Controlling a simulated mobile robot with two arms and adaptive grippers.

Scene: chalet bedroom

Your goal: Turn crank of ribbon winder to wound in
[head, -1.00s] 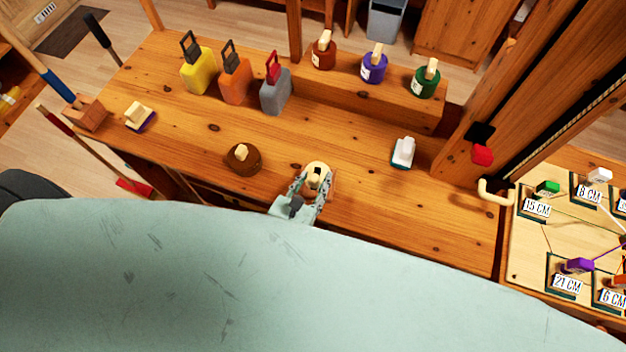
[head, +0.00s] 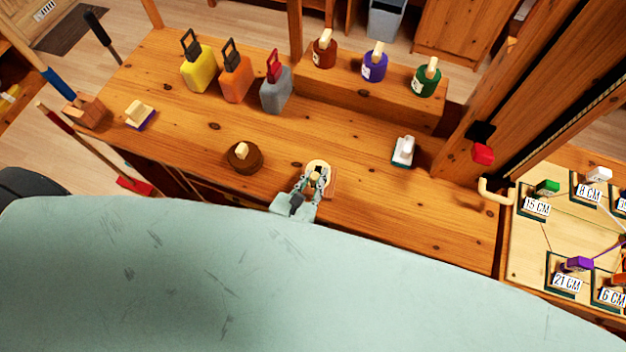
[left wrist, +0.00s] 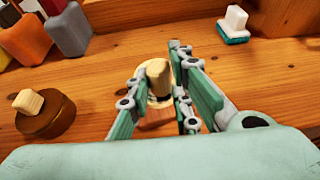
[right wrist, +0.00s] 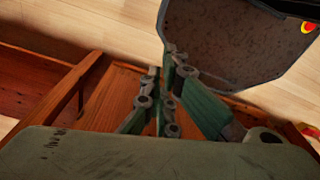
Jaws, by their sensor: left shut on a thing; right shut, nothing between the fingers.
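The ribbon winder (head: 319,165) stands near the front edge of the wooden bench, a cream round top over a wooden base. My left gripper (head: 316,178) is shut on its cream crank knob (left wrist: 158,72). In the left wrist view the two fingers (left wrist: 162,85) stand on either side of the knob. The winder's lower part is partly hidden by the fingers, and I cannot tell its ribbon or crank angle. My right gripper (right wrist: 162,62) is shut and empty, away from the winder, above a wooden surface.
A brown round block with a cream knob (head: 244,158) stands left of the winder. A white-and-teal block (head: 403,151) stands to the right. Yellow, orange and grey tagged bottles (head: 276,95) and several knobbed jars (head: 374,67) line the back. A labelled board (head: 530,230) lies at far right.

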